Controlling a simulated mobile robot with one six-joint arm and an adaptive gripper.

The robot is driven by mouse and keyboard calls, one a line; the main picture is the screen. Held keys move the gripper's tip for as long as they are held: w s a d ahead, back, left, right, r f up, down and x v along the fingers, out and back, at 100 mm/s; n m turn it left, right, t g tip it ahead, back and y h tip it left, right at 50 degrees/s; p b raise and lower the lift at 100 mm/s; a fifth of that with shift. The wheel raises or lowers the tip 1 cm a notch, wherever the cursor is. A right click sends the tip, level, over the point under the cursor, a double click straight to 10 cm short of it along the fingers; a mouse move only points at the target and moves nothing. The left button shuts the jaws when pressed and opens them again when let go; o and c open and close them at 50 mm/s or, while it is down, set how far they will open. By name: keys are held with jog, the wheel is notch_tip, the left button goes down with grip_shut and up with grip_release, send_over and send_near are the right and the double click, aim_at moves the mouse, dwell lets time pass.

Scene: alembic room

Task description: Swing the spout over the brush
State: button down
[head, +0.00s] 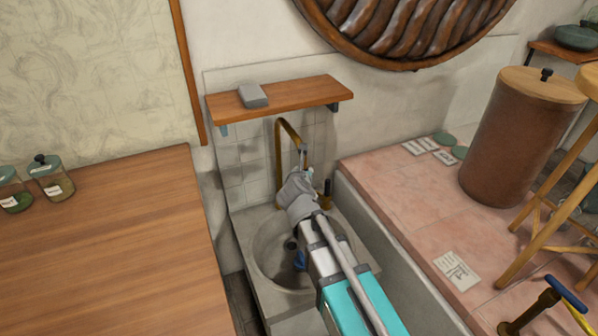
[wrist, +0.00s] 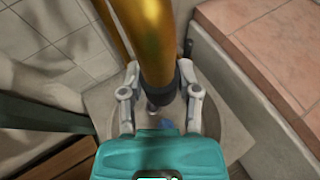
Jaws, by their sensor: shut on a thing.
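The brass spout (head: 279,150) rises behind the basin and curves over at its top. In the wrist view the spout (wrist: 148,35) runs down between my two fingers. My gripper (head: 304,172) is shut on the spout near its hanging end, and the fingers also show in the wrist view (wrist: 158,82). A small blue thing (head: 299,261) lies low in the basin, partly hidden by my arm; it may be the brush. A bit of blue (wrist: 168,126) also shows below the spout in the wrist view.
The stone basin (head: 262,245) stands between a wooden counter (head: 120,230) and a pink tiled ledge (head: 400,200). A wooden shelf (head: 300,95) with a grey block (head: 252,95) hangs above the spout. A brown canister (head: 515,140) stands on the ledge.

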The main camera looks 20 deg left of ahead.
jog(key=shift+w+d, duration=0.15)
jog(key=shift+d, duration=0.15)
jog(key=shift+c, duration=1.8)
grip_release()
jog(key=shift+a, duration=0.1)
